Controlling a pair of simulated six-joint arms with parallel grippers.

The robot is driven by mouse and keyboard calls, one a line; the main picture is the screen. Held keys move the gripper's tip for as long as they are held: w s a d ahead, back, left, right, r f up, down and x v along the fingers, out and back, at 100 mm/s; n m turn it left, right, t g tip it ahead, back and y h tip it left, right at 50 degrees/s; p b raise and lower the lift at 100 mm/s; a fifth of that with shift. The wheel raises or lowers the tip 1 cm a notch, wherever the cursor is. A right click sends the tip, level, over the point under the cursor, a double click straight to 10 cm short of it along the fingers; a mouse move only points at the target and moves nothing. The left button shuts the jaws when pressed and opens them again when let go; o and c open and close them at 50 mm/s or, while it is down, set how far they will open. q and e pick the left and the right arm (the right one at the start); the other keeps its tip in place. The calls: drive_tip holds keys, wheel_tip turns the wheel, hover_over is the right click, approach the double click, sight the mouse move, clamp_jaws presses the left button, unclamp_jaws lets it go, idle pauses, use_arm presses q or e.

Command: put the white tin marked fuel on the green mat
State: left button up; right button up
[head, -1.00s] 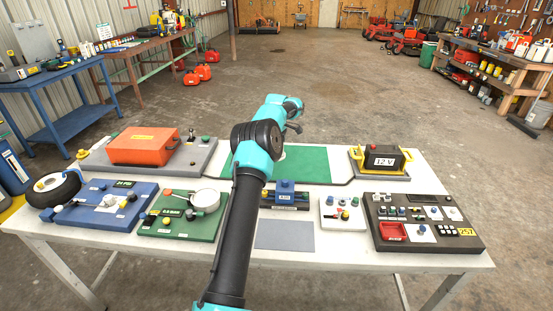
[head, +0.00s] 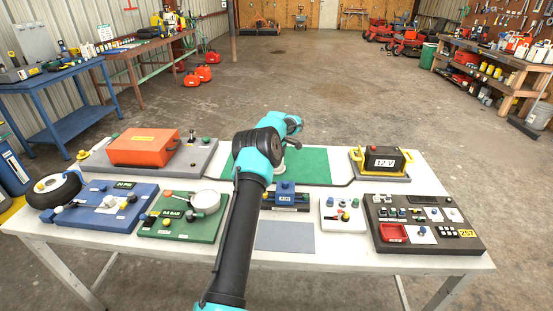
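The green mat (head: 308,166) lies at the back middle of the white table, partly covered by my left arm. My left gripper (head: 296,130) is above the mat's far edge; its fingers are small and partly hidden by the wrist, so I cannot tell whether they are open or shut. A small pale object (head: 283,168) shows beside my forearm on or over the mat, mostly hidden; it may be the white tin, but no fuel marking is readable. My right gripper is not in view.
An orange case (head: 144,147) stands left of the mat and a 12 V battery (head: 383,160) right of it. In front are a blue panel (head: 105,206), a green panel with a white round vessel (head: 206,201), a white switch plate (head: 342,214) and a dark control panel (head: 423,222).

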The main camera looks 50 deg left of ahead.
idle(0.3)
use_arm(q)
drive_tip(key=o, duration=1.2)
drive_tip(key=shift+f, duration=0.1)
drive_tip(key=shift+c, duration=0.2)
wheel_tip(320, 180, up, 12)
drive_tip(key=shift+r, duration=0.15)
